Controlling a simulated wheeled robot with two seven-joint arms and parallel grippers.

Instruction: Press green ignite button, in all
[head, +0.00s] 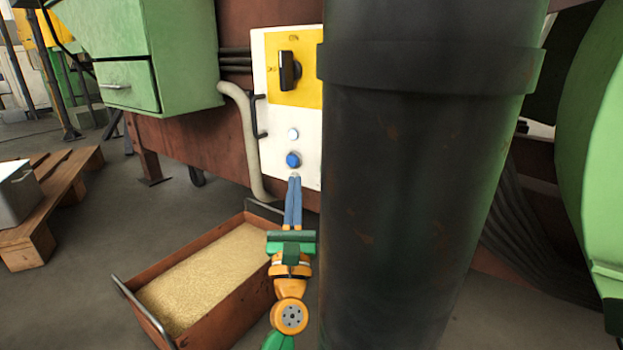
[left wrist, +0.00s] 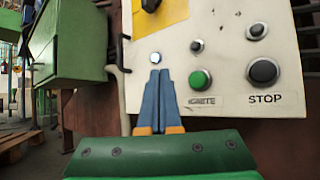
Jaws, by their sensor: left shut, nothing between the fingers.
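The green ignite button (left wrist: 200,79) shows in the left wrist view on a white control panel (left wrist: 225,60), above the label IGNITE. In the head view the dark column hides that part of the panel (head: 308,120). My left gripper (head: 294,178) is shut and empty, its blue fingers pointing at the panel just below a blue button (head: 293,160). In the left wrist view the fingertips (left wrist: 159,73) are left of the green button, just under a pale lit button (left wrist: 156,58). I cannot tell whether they touch the panel. My right gripper is not in view.
A thick dark column (head: 415,180) stands close right of my left gripper. A black STOP button (left wrist: 263,72) is right of the green one. A black rotary switch (head: 288,70) sits on the yellow plate. A sand-filled tray (head: 200,325) is below left.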

